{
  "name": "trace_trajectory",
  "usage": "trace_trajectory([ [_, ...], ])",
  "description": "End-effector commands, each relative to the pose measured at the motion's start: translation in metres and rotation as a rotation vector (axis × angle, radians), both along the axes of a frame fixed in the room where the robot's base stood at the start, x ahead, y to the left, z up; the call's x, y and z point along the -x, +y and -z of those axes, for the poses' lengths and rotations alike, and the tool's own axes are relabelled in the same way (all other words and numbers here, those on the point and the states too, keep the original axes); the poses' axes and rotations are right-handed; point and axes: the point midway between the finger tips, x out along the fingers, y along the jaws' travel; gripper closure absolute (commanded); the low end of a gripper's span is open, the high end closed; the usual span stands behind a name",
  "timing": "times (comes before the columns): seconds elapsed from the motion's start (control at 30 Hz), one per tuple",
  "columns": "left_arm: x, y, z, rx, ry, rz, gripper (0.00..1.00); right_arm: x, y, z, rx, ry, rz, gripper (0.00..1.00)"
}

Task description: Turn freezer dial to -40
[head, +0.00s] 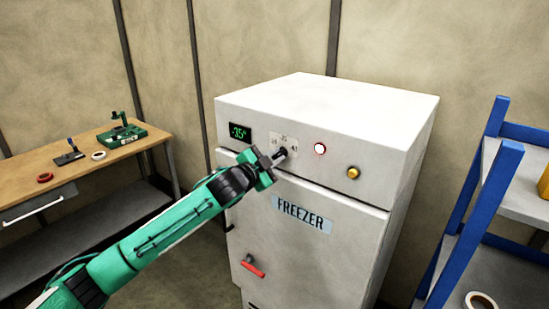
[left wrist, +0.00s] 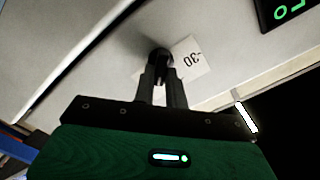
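The white freezer (head: 310,170) stands in the middle of the head view. Its green display (head: 240,132) reads -35°. The dial's marked plate (head: 292,141) is to the right of the display, with small numbers around it. My left gripper (head: 280,155) reaches the front panel and covers most of the dial. In the left wrist view its two fingers (left wrist: 162,78) are close together on either side of the dark dial knob (left wrist: 160,55) and appear closed on it. A -30 mark (left wrist: 190,58) shows beside the knob. My right gripper is not in view.
A lit white-red button (head: 320,148) and an amber button (head: 353,172) sit right of the dial. A red door handle (head: 253,267) is lower down. A wooden workbench (head: 60,185) stands left, a blue-framed shelf (head: 470,210) right.

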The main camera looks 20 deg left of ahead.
Motion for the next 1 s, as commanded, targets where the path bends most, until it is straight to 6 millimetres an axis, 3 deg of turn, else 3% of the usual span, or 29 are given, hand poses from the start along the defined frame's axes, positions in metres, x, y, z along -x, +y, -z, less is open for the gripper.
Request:
trace_trajectory([
  [0.03,0.000,0.000,0.000,0.000,-0.002,0.000,0.78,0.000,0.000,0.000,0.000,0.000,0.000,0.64],
  [0.1,0.000,0.000,0.000,-0.001,-0.001,-0.001,0.65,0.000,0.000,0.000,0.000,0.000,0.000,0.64],
  [0.53,0.008,0.004,0.003,0.000,0.000,0.000,0.65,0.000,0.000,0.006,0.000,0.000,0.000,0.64],
  [0.67,0.026,0.010,0.004,-0.002,-0.001,-0.001,0.65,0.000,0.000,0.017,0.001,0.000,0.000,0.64],
  [1.0,0.091,0.034,0.006,-0.002,0.000,-0.001,0.65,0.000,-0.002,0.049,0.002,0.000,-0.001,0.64],
])
